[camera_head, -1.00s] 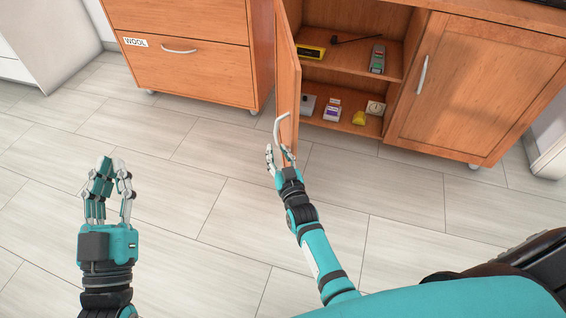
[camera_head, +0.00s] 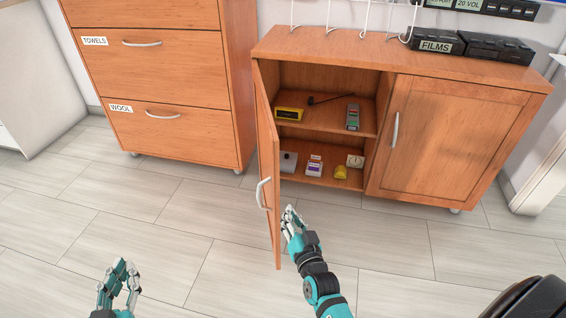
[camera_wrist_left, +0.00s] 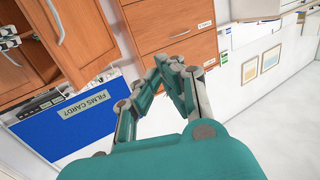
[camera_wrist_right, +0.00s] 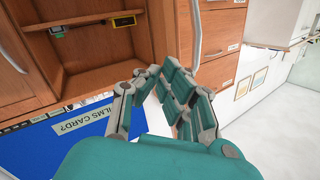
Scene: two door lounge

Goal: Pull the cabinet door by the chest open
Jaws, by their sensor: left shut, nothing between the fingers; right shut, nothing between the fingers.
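The left cabinet door (camera_head: 266,170), beside the chest (camera_head: 160,75), stands swung wide open, seen nearly edge-on in the head view. Its curved silver handle (camera_head: 262,194) faces left. My right gripper (camera_head: 291,214) is shut and empty, just right of the door's free edge, on its inner side; I cannot tell whether it touches the door. The door's inner face and handle (camera_wrist_right: 196,30) show near its fingers in the right wrist view. My left gripper (camera_head: 121,270) is shut and empty, low at the left over the floor, away from the door.
The open compartment (camera_head: 325,120) holds several small items on two shelves. The right cabinet door (camera_head: 450,135) is closed. Boxes, one labelled FILMS (camera_head: 436,42), stand on the cabinet top.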

